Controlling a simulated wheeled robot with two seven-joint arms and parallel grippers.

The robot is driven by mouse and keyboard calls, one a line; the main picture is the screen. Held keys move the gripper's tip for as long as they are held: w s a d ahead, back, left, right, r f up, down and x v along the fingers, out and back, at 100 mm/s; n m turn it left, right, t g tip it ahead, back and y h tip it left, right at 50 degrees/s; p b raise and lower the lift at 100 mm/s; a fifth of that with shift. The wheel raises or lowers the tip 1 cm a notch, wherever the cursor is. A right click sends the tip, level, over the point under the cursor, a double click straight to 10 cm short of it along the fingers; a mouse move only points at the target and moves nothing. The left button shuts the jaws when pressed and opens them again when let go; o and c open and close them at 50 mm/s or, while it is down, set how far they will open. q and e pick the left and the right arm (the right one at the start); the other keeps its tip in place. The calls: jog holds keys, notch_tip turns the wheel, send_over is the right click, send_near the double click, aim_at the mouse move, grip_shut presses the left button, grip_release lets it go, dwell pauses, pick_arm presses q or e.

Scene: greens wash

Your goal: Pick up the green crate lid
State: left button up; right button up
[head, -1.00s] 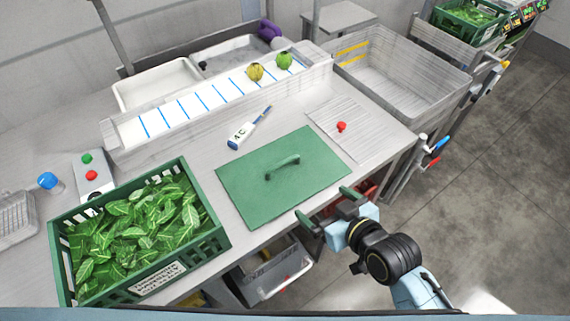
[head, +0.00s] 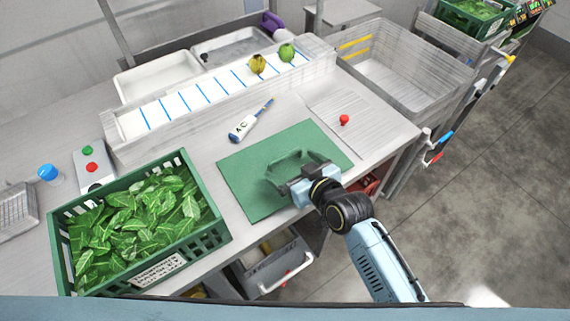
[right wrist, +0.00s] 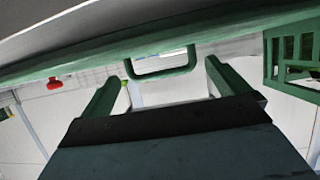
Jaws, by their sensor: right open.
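The green crate lid (head: 243,188) lies flat on the worktop, near its front edge, in the head view. Its raised handle is partly hidden by my right gripper (head: 287,165), which is low over the lid. In the right wrist view the lid (right wrist: 230,28) shows as a green slab seen nearly edge-on. The loop handle (right wrist: 162,74) stands out from it, in front of and between the open fingers of my right gripper (right wrist: 164,78). Whether the fingertips overlap the handle is hard to tell. My left gripper is not in view.
A green crate of leaves (head: 222,238) stands left of the lid. A white-and-blue handheld tool (head: 243,127) lies behind it. A red knob-like object (head: 344,119) sits on the ribbed drainboard (head: 365,137) to the right. A ruled trough (head: 190,112) runs behind.

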aim_at(285, 160)
jog(key=shift+x, duration=1.25)
jog(key=c, duration=0.8)
